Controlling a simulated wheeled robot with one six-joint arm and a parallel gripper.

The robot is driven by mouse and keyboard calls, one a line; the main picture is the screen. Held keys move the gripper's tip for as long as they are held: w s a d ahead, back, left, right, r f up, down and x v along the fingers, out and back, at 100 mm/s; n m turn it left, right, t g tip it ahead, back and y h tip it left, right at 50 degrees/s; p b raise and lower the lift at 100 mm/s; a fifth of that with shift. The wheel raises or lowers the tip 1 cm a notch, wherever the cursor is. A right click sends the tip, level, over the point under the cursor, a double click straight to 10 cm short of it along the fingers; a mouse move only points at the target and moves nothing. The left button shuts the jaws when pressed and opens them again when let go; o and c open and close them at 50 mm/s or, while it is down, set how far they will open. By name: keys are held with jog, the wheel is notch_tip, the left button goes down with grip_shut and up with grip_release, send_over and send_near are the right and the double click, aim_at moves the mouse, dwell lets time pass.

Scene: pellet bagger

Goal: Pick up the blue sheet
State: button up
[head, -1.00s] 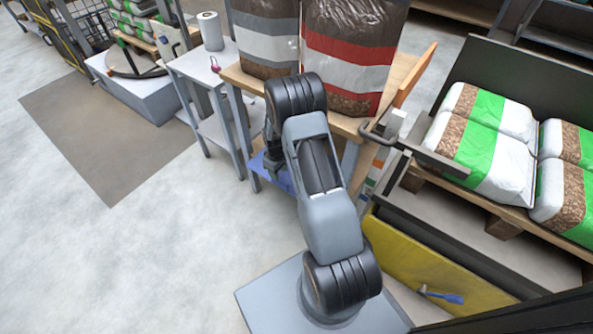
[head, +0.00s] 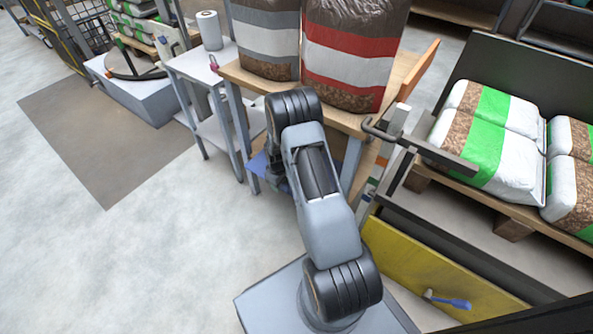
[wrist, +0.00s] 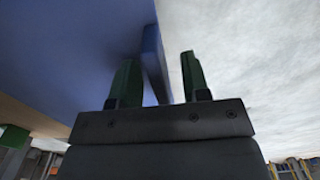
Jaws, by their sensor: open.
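The blue sheet (head: 256,166) shows as a small patch low beside the bench legs in the head view, mostly hidden behind my arm. In the wrist view a blue surface (wrist: 75,50) fills the upper left, and a narrow blue edge hangs down between the green fingers. My gripper (wrist: 158,62) is open, with one finger on each side of that edge. The left finger overlaps the blue surface in the picture; I cannot tell whether it touches. The right finger stands clear of the blue. In the head view my arm hides most of the gripper.
A wooden-topped bench (head: 240,78) holds two large bags. A grey side table (head: 185,62) with a paper roll (head: 209,30) stands to its left. A pallet of green-white bags (head: 487,140) and a yellow panel (head: 425,268) lie at right. The floor at left is clear.

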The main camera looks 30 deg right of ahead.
grip_shut()
jog(key=shift+r, duration=0.1)
dwell(0.4)
